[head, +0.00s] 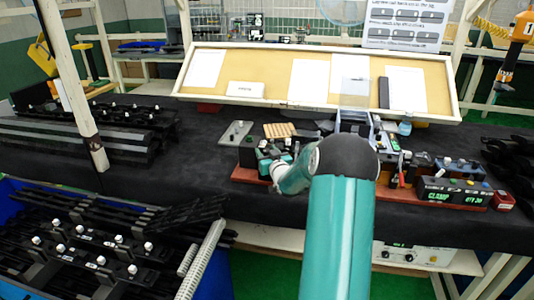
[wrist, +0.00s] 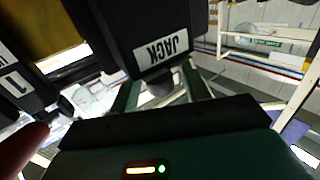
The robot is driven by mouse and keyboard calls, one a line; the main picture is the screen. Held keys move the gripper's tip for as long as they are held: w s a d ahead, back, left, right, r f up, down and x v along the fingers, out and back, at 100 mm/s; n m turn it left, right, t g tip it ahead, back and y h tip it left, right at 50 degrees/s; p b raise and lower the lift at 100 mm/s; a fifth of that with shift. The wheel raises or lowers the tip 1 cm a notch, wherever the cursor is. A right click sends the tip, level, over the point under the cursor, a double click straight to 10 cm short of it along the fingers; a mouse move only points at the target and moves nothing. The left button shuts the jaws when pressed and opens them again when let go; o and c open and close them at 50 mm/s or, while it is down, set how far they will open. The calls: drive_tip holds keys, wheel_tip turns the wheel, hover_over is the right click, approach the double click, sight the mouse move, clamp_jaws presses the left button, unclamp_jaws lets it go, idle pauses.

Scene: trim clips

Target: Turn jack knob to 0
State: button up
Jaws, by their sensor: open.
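In the wrist view a black box with an upside-down JACK label (wrist: 161,52) fills the upper middle. Below the label a short dark knob (wrist: 158,86) sticks out toward me. My gripper (wrist: 162,94) is open, with one teal finger on each side of the knob; I cannot tell whether they touch it. The knob's pointer and any 0 mark cannot be made out. In the head view my gripper (head: 272,160) is at the left end of the bench equipment, and my own arm hides much of that area.
Another black box labelled 1 (wrist: 13,82) is close on the left in the wrist view. In the head view a black unit with a green display (head: 452,196) stands at the right. A pinboard (head: 270,85) stands behind.

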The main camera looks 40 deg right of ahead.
drive_tip(key=c, duration=1)
drive_tip(key=shift+o, duration=0.2)
drive_tip(key=shift+w+a+m+g+h, duration=0.1)
drive_tip(key=shift+m+g+h, duration=0.2)
drive_tip(key=shift+m+h, duration=0.3)
drive_tip(key=m+g+h, duration=0.2)
drive_tip(key=h, duration=0.2)
drive_tip(key=shift+a+m, duration=0.15)
drive_tip(key=shift+m, duration=0.15)
drive_tip(key=m+g+h, duration=0.2)
drive_tip(key=m+g, duration=0.1)
drive_tip(key=g, duration=0.1)
drive_tip(key=m+g+h, duration=0.3)
drive_tip(key=g, duration=0.1)
drive_tip(key=shift+w, duration=0.1)
drive_tip(key=m+g, duration=0.2)
drive_tip(key=g, duration=0.2)
drive_tip(key=m+g+h, duration=0.1)
drive_tip(key=m+g, duration=0.2)
drive_tip(key=g, duration=0.1)
drive_tip(key=shift+f+h, duration=0.1)
drive_tip(key=shift+h, duration=0.2)
drive_tip(key=shift+d+m+g+y, duration=0.1)
drive_tip(key=shift+m+g+y, duration=0.3)
drive_tip(key=shift+m+g, duration=0.85)
drive_tip(key=shift+d+m+g+y, duration=0.1)
drive_tip(key=shift+m+g+y, duration=0.3)
drive_tip(key=shift+m+g, duration=0.85)
drive_tip(key=shift+n+g, duration=0.3)
drive_tip(key=shift+g, duration=0.3)
